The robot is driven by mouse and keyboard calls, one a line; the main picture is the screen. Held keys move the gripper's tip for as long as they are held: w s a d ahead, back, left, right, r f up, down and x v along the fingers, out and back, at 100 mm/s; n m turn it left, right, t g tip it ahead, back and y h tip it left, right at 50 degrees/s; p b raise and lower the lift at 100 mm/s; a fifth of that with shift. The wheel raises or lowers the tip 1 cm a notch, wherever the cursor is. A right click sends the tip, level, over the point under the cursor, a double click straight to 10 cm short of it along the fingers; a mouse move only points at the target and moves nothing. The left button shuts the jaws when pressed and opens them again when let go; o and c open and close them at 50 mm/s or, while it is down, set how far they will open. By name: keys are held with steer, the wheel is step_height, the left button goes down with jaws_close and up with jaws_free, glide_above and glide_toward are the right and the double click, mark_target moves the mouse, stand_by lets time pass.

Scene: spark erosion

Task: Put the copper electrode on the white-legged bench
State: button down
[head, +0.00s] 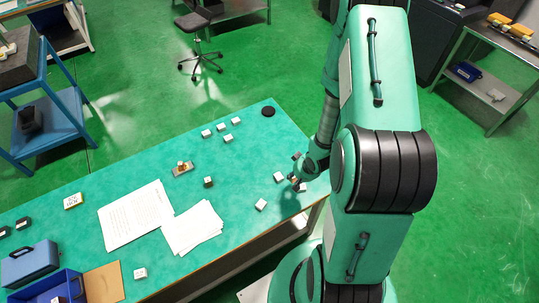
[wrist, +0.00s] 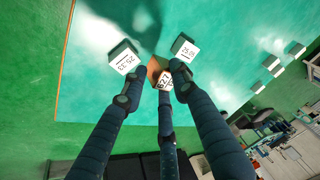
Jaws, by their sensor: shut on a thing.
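My gripper (head: 297,181) is low over the right end of the green-topped table (head: 100,181). In the wrist view its three dark fingers (wrist: 160,84) are closed around a small copper-brown block (wrist: 153,67) with a white label reading 627, which I take for the copper electrode. The fingers hide much of it, and I cannot tell whether it touches the table. A bench with pale, whitish legs (head: 86,41) stands at the far top left of the head view, partly cut off by the frame.
White-labelled blocks (wrist: 124,57) (wrist: 184,47) stand close on both sides of my fingers. Papers (head: 135,214), a black disc (head: 268,111) and a blue bin (head: 50,290) are on the table. A blue rack (head: 77,103) and a chair (head: 197,45) stand beyond; green floor lies between.

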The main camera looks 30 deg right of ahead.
steer(key=w+d, duration=0.2)
steer(key=w, duration=0.2)
steer(key=w+d+f+p, duration=0.1)
steer(key=w+d, duration=0.1)
steer(key=w, duration=0.3)
steer(key=w+d+p, duration=0.1)
steer(key=w+d, duration=0.1)
steer(key=w, duration=0.3)
steer(key=shift+w+d+f, duration=0.2)
steer(key=shift+d, duration=0.15)
steer(key=shift+f, duration=1.75)
steer(key=shift+f, duration=0.15)
steer(key=c, duration=1.3)
jaws_free()
steer(key=shift+c, duration=0.2)
